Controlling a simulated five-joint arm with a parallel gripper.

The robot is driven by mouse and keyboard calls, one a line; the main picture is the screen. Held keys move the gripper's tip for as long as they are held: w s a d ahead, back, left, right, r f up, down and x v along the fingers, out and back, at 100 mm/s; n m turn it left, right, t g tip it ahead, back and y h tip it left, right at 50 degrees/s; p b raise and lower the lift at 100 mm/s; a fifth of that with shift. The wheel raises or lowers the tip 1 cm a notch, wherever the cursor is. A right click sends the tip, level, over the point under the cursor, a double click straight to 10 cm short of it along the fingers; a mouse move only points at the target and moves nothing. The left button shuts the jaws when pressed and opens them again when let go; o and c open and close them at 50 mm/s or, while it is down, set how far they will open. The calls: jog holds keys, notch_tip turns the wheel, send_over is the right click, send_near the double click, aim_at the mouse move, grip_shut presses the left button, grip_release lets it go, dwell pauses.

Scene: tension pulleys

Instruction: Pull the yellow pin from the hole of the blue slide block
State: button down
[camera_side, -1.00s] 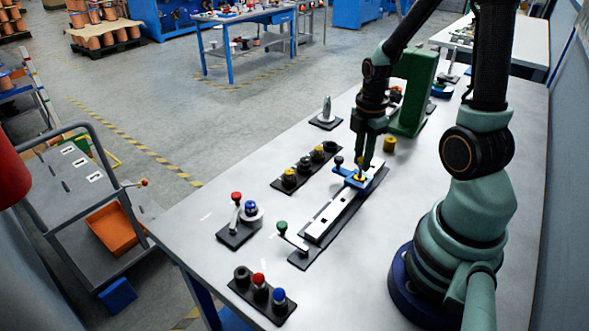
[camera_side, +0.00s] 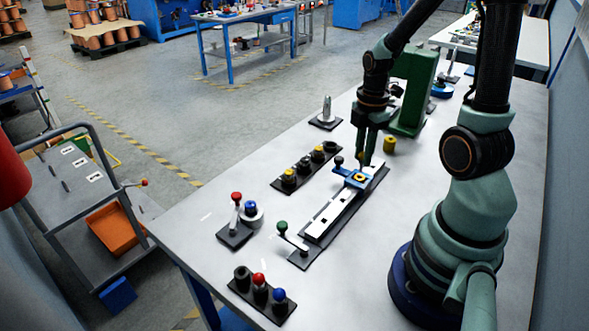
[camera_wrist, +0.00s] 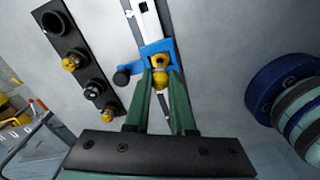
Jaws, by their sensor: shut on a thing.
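The blue slide block (camera_side: 346,174) sits on the white rail (camera_side: 328,212), near its far end. A yellow ring with a dark centre (camera_side: 360,178) shows on top of the block. My gripper (camera_side: 364,164) is above that ring, pointing down. In the wrist view, my gripper (camera_wrist: 160,88) is shut on the yellow pin (camera_wrist: 159,79), which shows between the fingertips close to the blue block (camera_wrist: 147,51). The fingers hide part of the pin. I cannot tell whether its lower end is clear of the hole.
A black strip with several knobs (camera_side: 304,168) lies left of the rail. A green-knobbed lever (camera_side: 282,227) is at the rail's near end. A green upright (camera_side: 412,92) and a yellow cylinder (camera_side: 389,145) stand behind. Bare table lies right of the rail.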

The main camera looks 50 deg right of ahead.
jog(key=shift+r, duration=2.05)
jog(key=w+a+r+m, duration=0.2)
jog(key=w+a+m, duration=0.2)
jog(key=a+m, duration=0.2)
jog(key=w+a+r+m, duration=0.3)
jog(key=a+m, duration=0.4)
jog(key=a, duration=0.3)
jog(key=shift+w+r+m, duration=0.25)
jog(key=shift+w+m, duration=0.05)
jog(key=shift+w, duration=0.25)
